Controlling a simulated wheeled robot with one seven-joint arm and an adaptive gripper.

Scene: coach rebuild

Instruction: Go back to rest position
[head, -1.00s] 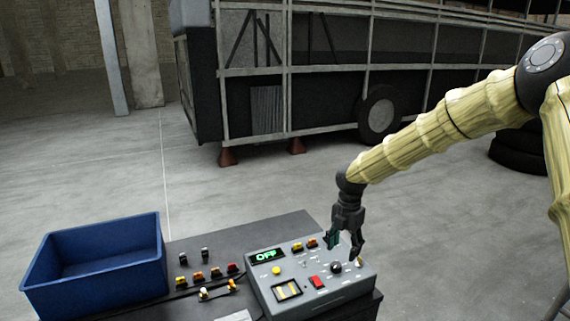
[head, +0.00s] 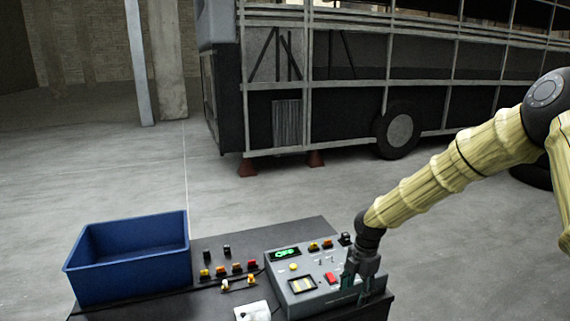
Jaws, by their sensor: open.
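My gripper (head: 358,290) points down at the right front part of the grey control box (head: 283,281). It is open, and no object shows between its fingers. It hides part of the box's right side, so I cannot tell whether the fingertips touch the panel. The box has a green display (head: 286,254) that appears to read OFF, a yellow button (head: 294,267), a red switch (head: 330,278) and a small meter window (head: 302,285).
A blue bin (head: 130,285) stands at the table's left. Several small coloured connectors (head: 221,270) and a white item (head: 251,311) lie between bin and box. The dark table (head: 300,231) has bare room behind. A bus frame (head: 340,100) stands beyond open floor.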

